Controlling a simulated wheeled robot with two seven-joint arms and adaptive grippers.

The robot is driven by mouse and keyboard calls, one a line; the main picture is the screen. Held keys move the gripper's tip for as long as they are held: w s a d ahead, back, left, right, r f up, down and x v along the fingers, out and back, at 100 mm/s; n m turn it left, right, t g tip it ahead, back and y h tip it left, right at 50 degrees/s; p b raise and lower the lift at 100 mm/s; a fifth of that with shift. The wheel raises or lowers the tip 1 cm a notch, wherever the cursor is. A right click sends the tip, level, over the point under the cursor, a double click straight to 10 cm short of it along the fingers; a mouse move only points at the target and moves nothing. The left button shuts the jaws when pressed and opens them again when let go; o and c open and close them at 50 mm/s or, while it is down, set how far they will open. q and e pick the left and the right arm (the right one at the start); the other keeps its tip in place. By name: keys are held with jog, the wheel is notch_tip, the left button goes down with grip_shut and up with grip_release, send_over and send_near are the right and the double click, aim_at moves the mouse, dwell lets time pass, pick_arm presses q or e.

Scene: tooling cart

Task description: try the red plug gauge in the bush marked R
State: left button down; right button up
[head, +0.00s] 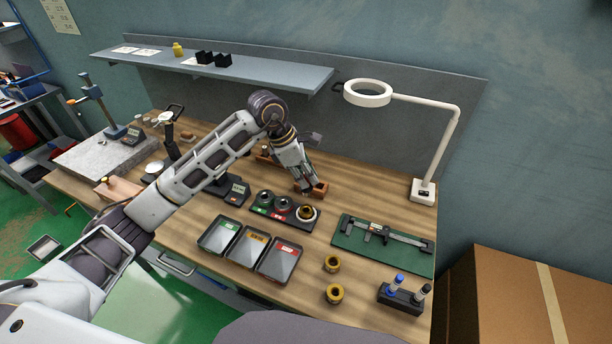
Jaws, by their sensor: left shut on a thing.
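My left gripper (305,190) reaches in over the back right of a black block (257,208) and points down. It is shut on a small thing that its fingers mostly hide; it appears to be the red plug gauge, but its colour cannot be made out. Just below the fingertips, a gold bush (306,213) sits at the right end of the block. Two dark rings (265,197) sit left of it. Two more gold bushes, one (332,264) behind the other (335,293), stand on the bench. No R mark is legible. My right gripper is out of view.
Three trays with green (219,235), yellow (247,246) and red (279,259) labels lie in front of the block. A caliper lies on a green mat (350,240). A gauge stand (402,299) holds blue-topped and dark-topped plugs. A ring lamp (368,93) overhangs the right back.

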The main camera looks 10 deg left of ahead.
aim_at(306, 192)
pick_arm(q)
jog(key=shift+f, duration=0.15)
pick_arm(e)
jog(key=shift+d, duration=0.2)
pick_arm(q)
jog(key=shift+f, duration=0.3)
jog(key=shift+f+b, duration=0.8)
jog(key=shift+f, duration=0.7)
jog(key=shift+f+b, duration=0.7)
jog(key=shift+f, duration=0.4)
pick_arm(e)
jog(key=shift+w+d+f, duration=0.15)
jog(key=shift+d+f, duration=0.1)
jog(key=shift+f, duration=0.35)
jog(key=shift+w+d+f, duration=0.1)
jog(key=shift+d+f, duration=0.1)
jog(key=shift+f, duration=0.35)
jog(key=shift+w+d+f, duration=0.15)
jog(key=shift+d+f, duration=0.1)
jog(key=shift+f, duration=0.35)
pick_arm(q)
jog(key=shift+b, duration=0.45)
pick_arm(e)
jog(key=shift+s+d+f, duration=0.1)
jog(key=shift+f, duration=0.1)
pick_arm(q)
jog(key=shift+f+b, duration=0.25)
jog(key=shift+b, duration=0.35)
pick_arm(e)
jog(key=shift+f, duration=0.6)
